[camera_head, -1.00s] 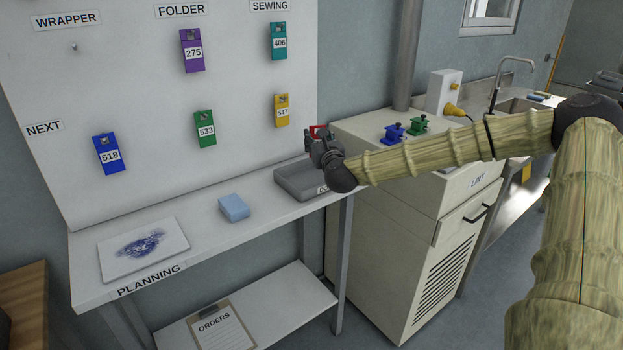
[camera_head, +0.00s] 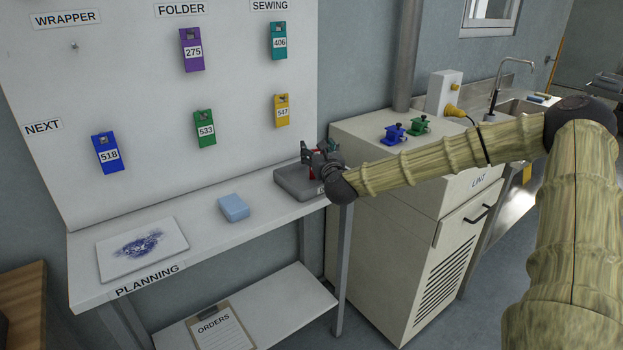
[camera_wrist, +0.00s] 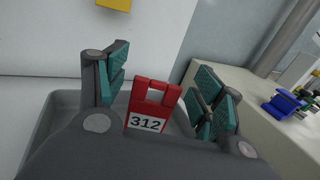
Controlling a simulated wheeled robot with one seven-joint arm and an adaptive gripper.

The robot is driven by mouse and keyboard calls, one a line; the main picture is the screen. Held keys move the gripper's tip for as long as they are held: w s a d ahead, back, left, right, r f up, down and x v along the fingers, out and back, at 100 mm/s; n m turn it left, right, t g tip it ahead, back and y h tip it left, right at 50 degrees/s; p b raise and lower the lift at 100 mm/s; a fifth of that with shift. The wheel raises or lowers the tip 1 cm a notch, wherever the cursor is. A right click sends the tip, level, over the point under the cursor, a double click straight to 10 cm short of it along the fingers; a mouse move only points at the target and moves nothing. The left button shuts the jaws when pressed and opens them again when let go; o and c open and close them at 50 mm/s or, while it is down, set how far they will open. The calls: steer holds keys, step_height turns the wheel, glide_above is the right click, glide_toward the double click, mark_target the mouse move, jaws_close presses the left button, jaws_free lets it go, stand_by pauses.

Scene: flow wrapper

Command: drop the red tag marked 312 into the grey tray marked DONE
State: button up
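The red tag marked 312 (camera_wrist: 152,108) shows between my gripper's fingers in the wrist view, its number facing the camera. My gripper (camera_wrist: 164,78) is open, with gaps between both teal finger pads and the tag. The grey tray (camera_wrist: 52,127) lies around and below the tag. In the head view my gripper (camera_head: 318,152) is over the tray (camera_head: 292,186) at the table's right end. A bit of red tag (camera_head: 312,174) shows low by the gripper. I cannot tell if the tag rests on the tray floor. My wrist mostly covers the tray's label.
A light blue block (camera_head: 233,208) and a printed sheet (camera_head: 142,248) lie on the planning table. The board behind holds several coloured tags, including a yellow one (camera_head: 282,110) nearest the tray. A beige cabinet (camera_head: 395,215) with small blue and green items stands right of the tray.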

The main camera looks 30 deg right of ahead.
steer(key=v, duration=1.2)
stand_by(0.6)
